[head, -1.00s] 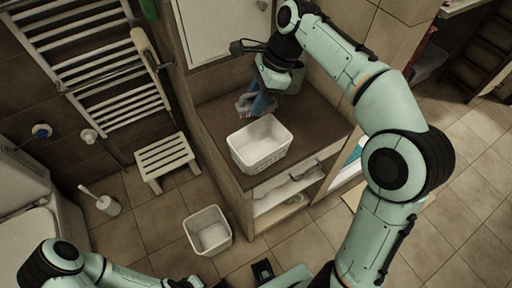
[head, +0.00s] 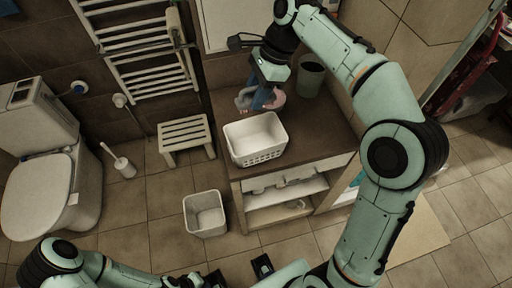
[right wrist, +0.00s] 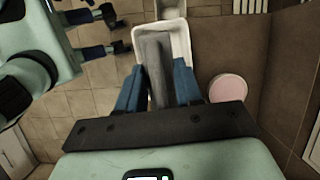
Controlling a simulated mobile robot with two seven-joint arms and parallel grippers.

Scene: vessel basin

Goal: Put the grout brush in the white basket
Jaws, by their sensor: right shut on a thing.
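The white basket (head: 262,155), with a perforated side, stands on the brown counter. It also shows in the right wrist view (right wrist: 182,46), beyond my fingers. My right gripper (head: 262,100) is above the counter just behind the basket. Its blue fingers, also in the right wrist view (right wrist: 158,82), are shut on a long grey thing, seemingly the grout brush (right wrist: 152,52). In that view the brush overlaps the basket; its height above it is unclear. My left gripper (head: 238,273) is low at the bottom edge, its dark fingers apart and empty.
A round pink thing (right wrist: 228,88) lies on the counter beside my right gripper. A dark green cup (head: 310,78) stands at the counter's back right. A white bin (head: 205,215), a stool (head: 183,134) and a toilet (head: 50,190) are to the left on the floor.

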